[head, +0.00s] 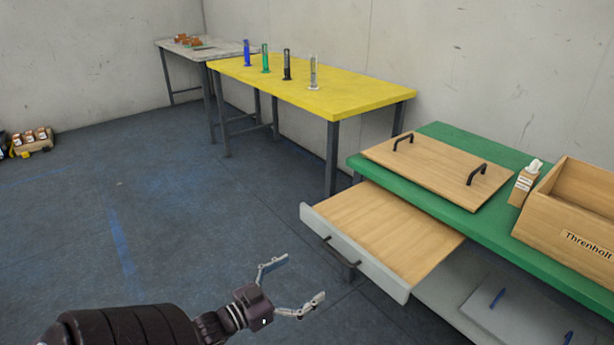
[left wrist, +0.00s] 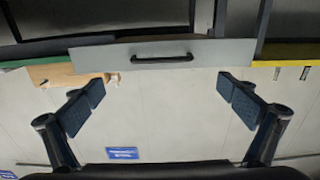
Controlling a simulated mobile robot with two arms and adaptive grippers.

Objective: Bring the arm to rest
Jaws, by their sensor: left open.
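My left gripper (head: 291,282) reaches in from the lower left in the head view. It is open and empty, apart from everything, in front of the pulled-out drawer (head: 345,252). In the left wrist view its two finger pads (left wrist: 154,104) stand wide apart with nothing between them. The drawer's grey front with a dark handle (left wrist: 162,58) also shows there, beyond the fingers. My right gripper is not in view.
The green table (head: 440,190) holds a wooden board with two handles (head: 437,170), a small dispenser box (head: 523,186) and a wooden crate (head: 575,215). Behind it stands a yellow table (head: 340,98) with several cylinders. The blue floor at left (head: 120,190) is mostly clear.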

